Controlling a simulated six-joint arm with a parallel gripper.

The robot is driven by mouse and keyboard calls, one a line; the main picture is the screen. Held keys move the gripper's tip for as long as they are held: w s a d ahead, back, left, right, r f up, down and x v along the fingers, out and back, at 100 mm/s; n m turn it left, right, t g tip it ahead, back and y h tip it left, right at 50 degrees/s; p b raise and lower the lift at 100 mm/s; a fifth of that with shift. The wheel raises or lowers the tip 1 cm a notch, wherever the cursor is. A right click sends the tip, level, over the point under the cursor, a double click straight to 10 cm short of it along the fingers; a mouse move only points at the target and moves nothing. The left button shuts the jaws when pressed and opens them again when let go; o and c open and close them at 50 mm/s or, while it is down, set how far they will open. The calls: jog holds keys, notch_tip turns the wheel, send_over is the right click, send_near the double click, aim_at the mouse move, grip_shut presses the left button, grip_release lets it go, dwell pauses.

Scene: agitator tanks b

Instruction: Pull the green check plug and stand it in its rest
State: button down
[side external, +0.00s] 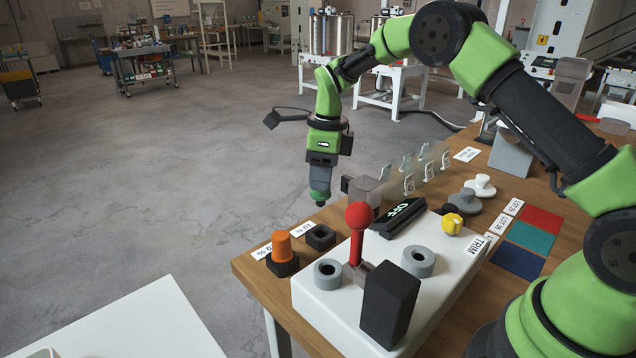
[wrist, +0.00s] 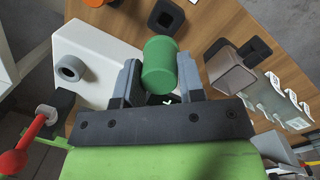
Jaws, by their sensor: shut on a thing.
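My gripper (side external: 320,184) points down above the table's far edge, shut on the green plug. In the wrist view the green plug (wrist: 160,63) sits between the two grey fingers of my gripper (wrist: 160,85). In the side view only the lower end of the plug (side external: 319,199) shows, clear of the table. An empty black square holder (side external: 320,237) is below it; it also shows in the wrist view (wrist: 166,16). An orange plug (side external: 282,246) stands upright in a similar black holder. I cannot tell which holder is the green plug's rest.
The white TRIM panel (side external: 322,299) carries a red-knobbed lever (side external: 358,217), grey rings, an OFF display (side external: 398,213) and a yellow knob (side external: 452,223). Air left of my gripper is free.

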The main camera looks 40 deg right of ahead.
aim_at(321, 200)
jog(key=shift+d, duration=0.1)
dwell(0.3)
jog(key=shift+f, duration=2.95)
jog(key=shift+f, duration=0.1)
jog(key=shift+f, duration=1.5)
jog(key=c, duration=0.7)
grip_release()
jog(key=shift+o, duration=0.2)
